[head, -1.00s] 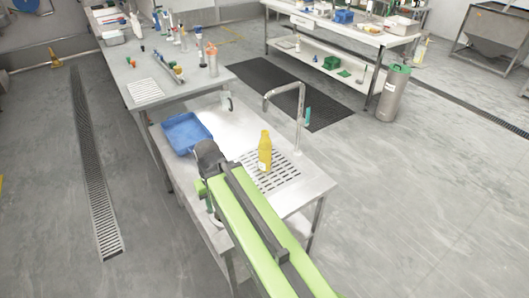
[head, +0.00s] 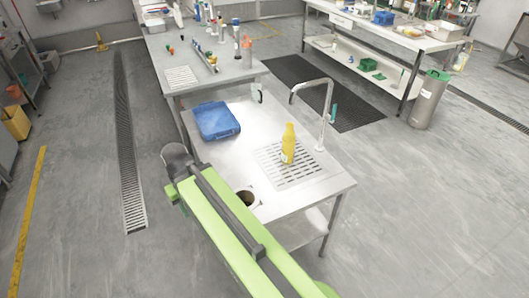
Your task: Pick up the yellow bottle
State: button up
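The yellow bottle (head: 288,145) stands upright on the slotted drain area of the steel sink table (head: 325,187), left of the tall tap. My green arm reaches up from the bottom of the head view. Its dark end, where my gripper (head: 176,158) is, shows beyond the table's left edge, well to the left of the bottle and apart from it. The fingers cannot be made out, so I cannot tell whether they are open or shut. Nothing visible touches the bottle.
A tall curved tap (head: 328,105) stands right of the bottle. A round hole (head: 247,199) is near the front. Another bench (head: 225,72) with several bottles stands behind. Open floor lies left and right.

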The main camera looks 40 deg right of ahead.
aim_at(289, 137)
jog(key=u, duration=1.15)
jog(key=k, duration=0.15)
jog(key=u, duration=1.6)
jog(key=k, duration=2.05)
jog(key=z, duration=0.9)
jog(key=i, duration=1)
jog(key=u, duration=0.05)
